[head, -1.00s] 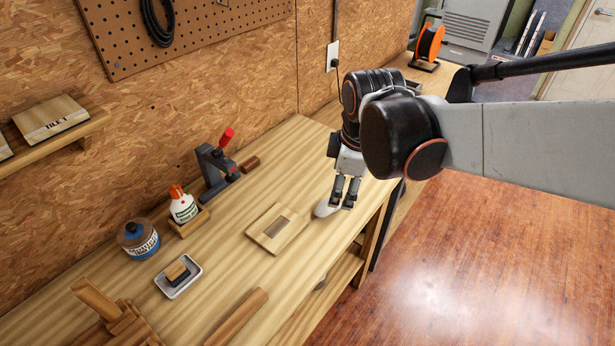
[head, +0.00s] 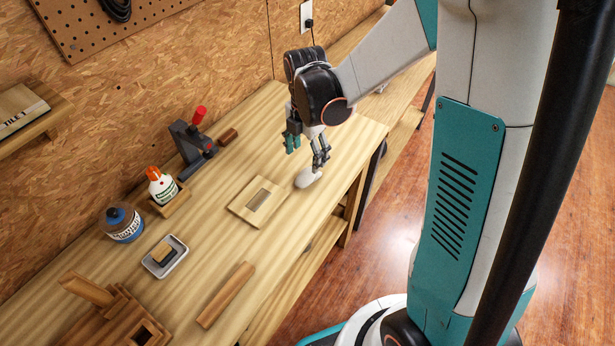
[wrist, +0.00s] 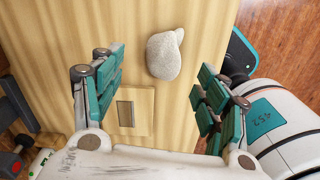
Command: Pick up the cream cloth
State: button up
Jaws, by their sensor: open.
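The cream cloth (head: 308,177) is a small pale, rounded bundle on the wooden workbench (head: 335,190), near its front edge. In the wrist view the cloth (wrist: 164,54) lies past the fingertips, between their lines. My gripper (head: 307,156) is over the bench, just above and behind the cloth in the head view. Its teal-padded fingers are spread wide in the wrist view (wrist: 160,80), with nothing between them. I see no contact with the cloth.
A flat wooden plate with a slot (head: 257,201) lies left of the cloth. Further left are a clamp (head: 190,148), a glue bottle (head: 161,186), a round jar (head: 121,224), a small tray (head: 176,264) and a wood strip (head: 226,295).

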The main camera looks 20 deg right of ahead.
aim_at(307, 174)
jog(key=shift+s+f+b, duration=0.15)
jog(key=shift+f+b, duration=0.6)
jog(key=shift+f, duration=1.2)
jog(key=shift+s+f+b, duration=0.15)
jog(key=shift+f+b, duration=0.55)
jog(key=shift+f, duration=1.25)
jog(key=shift+r, duration=0.1)
jog(key=c, duration=0.9)
jog(key=shift+c, duration=1.2)
jog(key=shift+r, duration=0.1)
notch_tip(307, 174, up, 20)
jog(key=p, duration=0.6)
jog(key=shift+p, duration=0.3)
